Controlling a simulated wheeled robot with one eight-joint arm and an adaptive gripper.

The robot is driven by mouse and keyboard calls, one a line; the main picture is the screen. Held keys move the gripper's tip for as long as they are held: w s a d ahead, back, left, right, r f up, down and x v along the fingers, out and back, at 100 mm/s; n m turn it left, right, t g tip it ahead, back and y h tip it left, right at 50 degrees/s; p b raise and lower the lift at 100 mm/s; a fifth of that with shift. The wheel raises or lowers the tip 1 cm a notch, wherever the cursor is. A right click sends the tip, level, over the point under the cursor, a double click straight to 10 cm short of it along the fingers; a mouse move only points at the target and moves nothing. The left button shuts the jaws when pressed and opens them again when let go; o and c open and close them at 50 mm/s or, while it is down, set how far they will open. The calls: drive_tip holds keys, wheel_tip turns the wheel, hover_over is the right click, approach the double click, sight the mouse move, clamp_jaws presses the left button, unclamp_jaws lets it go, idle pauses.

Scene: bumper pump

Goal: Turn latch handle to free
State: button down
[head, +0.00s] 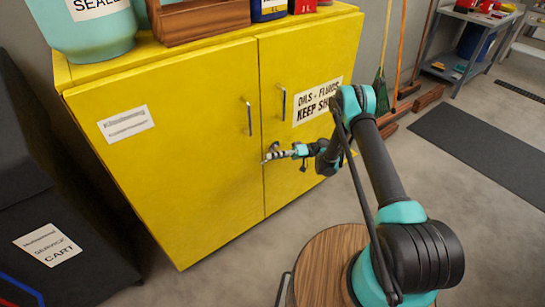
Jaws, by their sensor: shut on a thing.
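The yellow cabinet (190,160) has two closed doors that meet at a vertical seam. A small metal latch handle (274,146) sits at this seam, below the two door pulls. My gripper (269,156) reaches it from the right and is shut on it. The fingers cover most of the latch, so its exact angle cannot be told.
Upright metal pulls are on the left door (249,118) and the right door (283,102). A wooden crate (200,22) and containers stand on top of the cabinet. A dark service cart (60,215) is at the left. Brooms (384,70) lean on the wall at the right.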

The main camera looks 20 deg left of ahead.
drive_tip(key=shift+w+r, duration=0.1)
drive_tip(key=shift+w, duration=0.05)
drive_tip(key=c, duration=1.5)
unclamp_jaws()
